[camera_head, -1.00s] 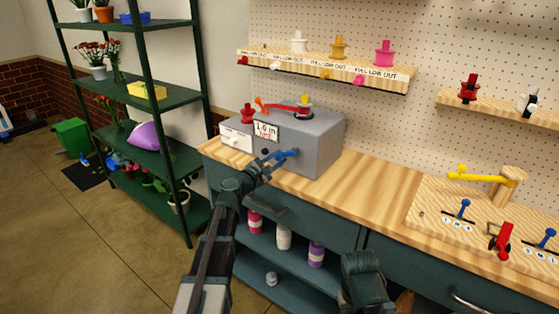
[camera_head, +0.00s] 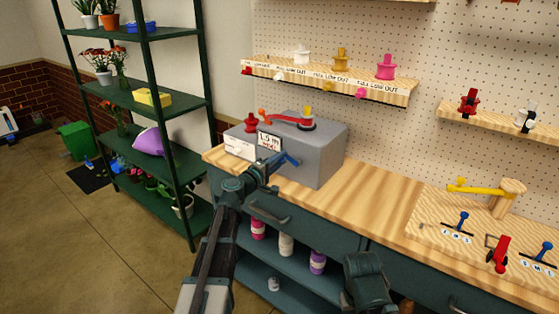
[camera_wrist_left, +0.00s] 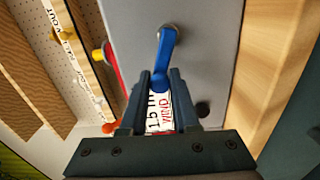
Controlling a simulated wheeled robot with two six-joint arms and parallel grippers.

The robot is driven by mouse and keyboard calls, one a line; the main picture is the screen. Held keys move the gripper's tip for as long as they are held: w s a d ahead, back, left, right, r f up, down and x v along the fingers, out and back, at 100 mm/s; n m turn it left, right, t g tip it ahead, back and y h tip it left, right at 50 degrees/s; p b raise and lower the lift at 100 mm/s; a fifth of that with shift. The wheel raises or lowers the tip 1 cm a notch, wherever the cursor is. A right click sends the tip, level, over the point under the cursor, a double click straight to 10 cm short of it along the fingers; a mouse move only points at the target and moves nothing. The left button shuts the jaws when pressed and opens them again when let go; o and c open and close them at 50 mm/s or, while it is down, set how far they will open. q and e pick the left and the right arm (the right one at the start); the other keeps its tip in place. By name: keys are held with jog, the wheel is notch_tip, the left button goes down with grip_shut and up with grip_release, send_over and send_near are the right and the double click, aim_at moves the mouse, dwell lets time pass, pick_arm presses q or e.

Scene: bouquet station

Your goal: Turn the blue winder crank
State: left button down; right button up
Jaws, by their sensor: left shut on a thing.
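The blue winder crank (camera_head: 287,158) is on the front of a grey winder box (camera_head: 321,150) on the wooden bench. My left gripper (camera_head: 272,171) is at the crank in the head view. In the left wrist view, the crank (camera_wrist_left: 166,52) runs from a round silver pivot down between the fingers of my left gripper (camera_wrist_left: 160,88), which are shut on its handle end. A sign reading "1.5 m" and "WIND" (camera_wrist_left: 157,112) shows behind the fingers, partly hidden. Part of my right arm is low in the head view, but its fingers do not show.
A red arm and a yellow-topped spool (camera_head: 307,118) sit on the box. A green shelf rack (camera_head: 152,62) with plants stands at left. A board with a yellow lever (camera_head: 471,188) lies at right. The bench between (camera_head: 365,195) is clear.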

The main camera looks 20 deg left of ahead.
pick_arm(q)
jog(key=shift+d+r+m, duration=0.1)
jog(key=shift+r+m, duration=0.15)
jog(key=shift+m, duration=0.15)
dwell(0.3)
jog(key=c, duration=0.7)
grip_release()
jog(key=v, duration=1.4)
